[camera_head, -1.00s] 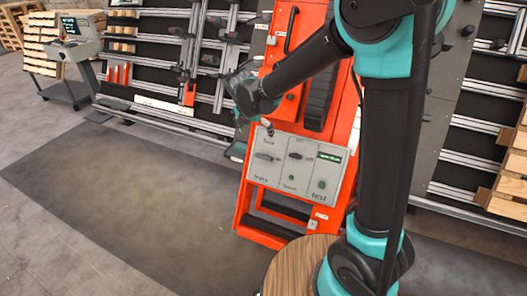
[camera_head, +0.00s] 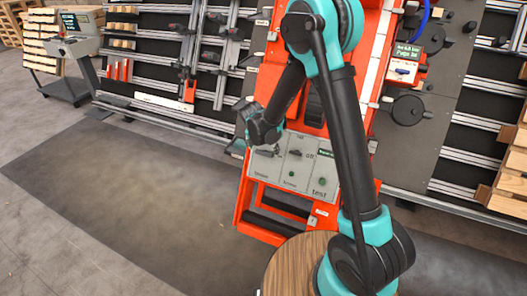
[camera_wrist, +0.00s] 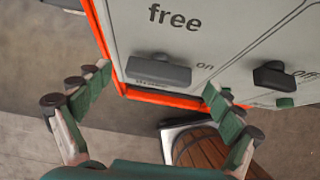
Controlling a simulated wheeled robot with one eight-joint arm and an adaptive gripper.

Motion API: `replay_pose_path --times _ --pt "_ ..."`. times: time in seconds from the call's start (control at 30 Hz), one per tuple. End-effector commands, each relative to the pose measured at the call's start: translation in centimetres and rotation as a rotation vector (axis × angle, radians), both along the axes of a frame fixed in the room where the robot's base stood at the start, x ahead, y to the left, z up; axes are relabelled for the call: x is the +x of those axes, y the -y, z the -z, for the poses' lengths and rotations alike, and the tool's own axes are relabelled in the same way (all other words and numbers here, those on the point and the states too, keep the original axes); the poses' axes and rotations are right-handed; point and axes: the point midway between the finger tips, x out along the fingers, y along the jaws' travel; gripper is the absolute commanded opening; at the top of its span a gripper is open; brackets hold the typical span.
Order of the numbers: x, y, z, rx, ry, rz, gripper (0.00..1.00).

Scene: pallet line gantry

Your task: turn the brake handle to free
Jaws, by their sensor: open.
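The brake handle (camera_wrist: 158,72) is a grey bar lying roughly crosswise on the pale control panel (camera_wrist: 220,35) in the wrist view. The word "free" is printed above it; "on" shows at its right end, and other lettering there is partly hidden by the bar. My gripper (camera_wrist: 157,88) is open, with one green-padded finger to the left of the handle and one to the right. Nothing is between the pads that I can see gripped; contact with the handle cannot be told. In the head view my gripper (camera_head: 262,135) is at the panel's upper left.
A second dark knob (camera_wrist: 272,75) sits to the right on the panel, with a green button (camera_head: 291,174) below it. The panel is on an orange frame (camera_head: 243,215). A round wooden top (camera_head: 290,262) stands in front.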

Motion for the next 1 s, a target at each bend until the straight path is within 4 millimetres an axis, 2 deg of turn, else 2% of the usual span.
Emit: replay_pose_path --times 0.13,0.43,0.83,1.0 --pt "0.29 0.11 0.75 0.0 0.0 0.0 0.93" --pt "0.32 0.13 0.88 0.0 0.0 0.0 0.93" --pt "0.31 0.12 0.86 0.0 0.0 0.0 0.45" --pt "0.3 0.16 0.86 0.005 0.002 0.003 0.43"
